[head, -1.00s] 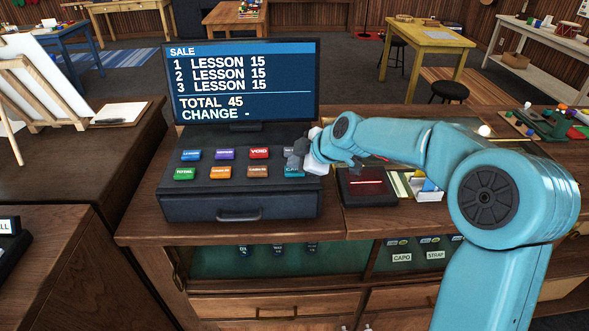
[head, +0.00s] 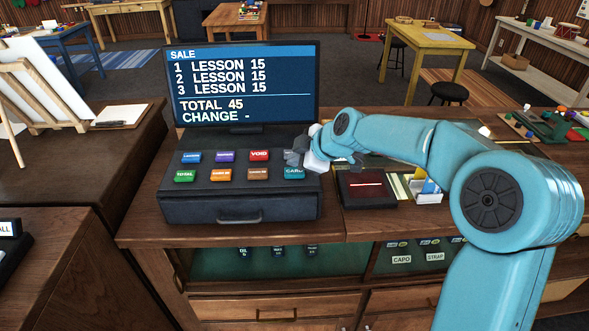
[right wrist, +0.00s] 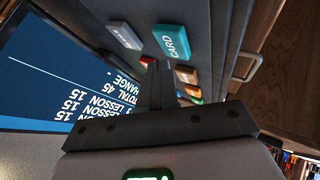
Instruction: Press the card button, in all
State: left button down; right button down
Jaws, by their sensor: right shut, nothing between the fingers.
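The card button (head: 294,173) is teal and sits at the front right of the cash register's keypad. In the right wrist view it shows with its label, "CARD" (right wrist: 172,41). My right gripper (head: 293,158) is shut and empty, just behind and above the card button in the head view. The screen (head: 241,85) reads three LESSON 15 lines, TOTAL 45 and CHANGE with a dash. My left gripper is out of view.
Other keys stand near, including red VOID (head: 259,155), orange (head: 221,174) and brown (head: 258,174) ones. A grey key (right wrist: 124,35) beside the card button shows in the wrist view. A dark card reader (head: 367,187) with a red line lies right of the register (head: 190,207).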

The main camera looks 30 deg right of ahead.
aim_at(297, 174)
jog(key=shift+r+p, duration=1.45)
jog(key=shift+r, duration=1.1)
jog(key=shift+f, duration=0.1)
jog(key=shift+s, duration=0.1)
